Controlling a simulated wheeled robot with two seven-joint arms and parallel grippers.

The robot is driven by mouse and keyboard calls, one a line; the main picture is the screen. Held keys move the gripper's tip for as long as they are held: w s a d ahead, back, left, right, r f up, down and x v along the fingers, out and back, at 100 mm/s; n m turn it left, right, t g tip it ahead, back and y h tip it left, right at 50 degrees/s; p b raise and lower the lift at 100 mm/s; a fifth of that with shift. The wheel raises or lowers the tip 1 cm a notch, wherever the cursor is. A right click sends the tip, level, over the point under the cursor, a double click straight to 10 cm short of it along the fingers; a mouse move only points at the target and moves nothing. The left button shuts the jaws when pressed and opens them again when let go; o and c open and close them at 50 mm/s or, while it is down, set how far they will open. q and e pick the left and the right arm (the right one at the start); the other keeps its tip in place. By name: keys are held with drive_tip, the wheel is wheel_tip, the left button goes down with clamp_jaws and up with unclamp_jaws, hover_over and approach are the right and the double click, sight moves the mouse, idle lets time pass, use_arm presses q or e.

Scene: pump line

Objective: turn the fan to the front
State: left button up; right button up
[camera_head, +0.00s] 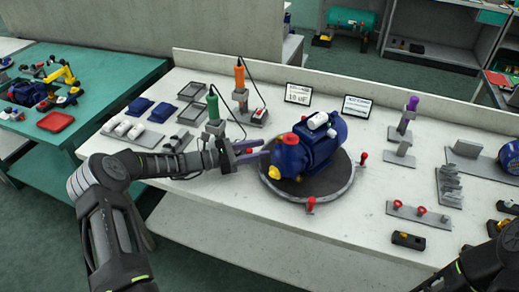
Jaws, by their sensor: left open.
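A blue motor (310,147) lies on a round dark turntable (325,189) in the middle of the white bench. Its yellow-tipped end (275,172) points to the front left, and its wide rounded end points to the back right. A white box sits on top of it. I cannot make out the fan itself. Red-topped pegs stand at the turntable's rim, one at the front (311,205) and one at the right (363,158). My left gripper (262,150) is open, its fingers pointing at the motor's left side, close to it; contact is unclear. My right gripper is out of the picture.
Green-handled (213,107) and orange-handled (239,77) tools stand behind my left gripper. A purple-handled tool (411,106) stands at right. A strip with red knobs (419,214) and a black block (408,240) lie front right. The bench's front middle is clear.

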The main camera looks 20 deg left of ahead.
use_arm(q)
drive_tip(key=b+v, duration=0.1)
drive_tip(key=v, duration=0.6)
drive_tip(key=shift+s+a, duration=0.1)
drive_tip(key=shift+c, duration=0.3)
